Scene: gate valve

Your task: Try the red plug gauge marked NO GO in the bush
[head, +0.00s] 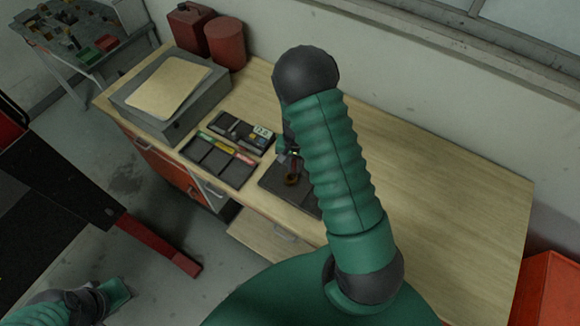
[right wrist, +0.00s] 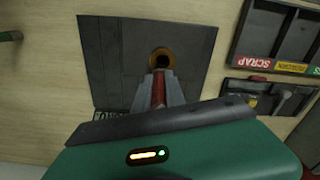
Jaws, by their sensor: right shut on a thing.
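The brass-coloured bush (right wrist: 161,58) sits on a dark square plate (right wrist: 120,60) in the right wrist view, with its dark bore showing. My right gripper (right wrist: 159,88) is shut on the red plug gauge (right wrist: 159,89), which lies between its fingers and points at the bush. The gauge's front end is close to the near rim of the bush; I cannot tell whether it touches. The NO GO marking is not readable.
A dark tray (head: 207,164) has compartments with red, yellow and green labels, one reading SCRAP. Another dark tray (head: 233,127) lies behind it. A grey box (head: 145,108) and red cans (head: 224,44) stand at the back left. The bench's right side is clear.

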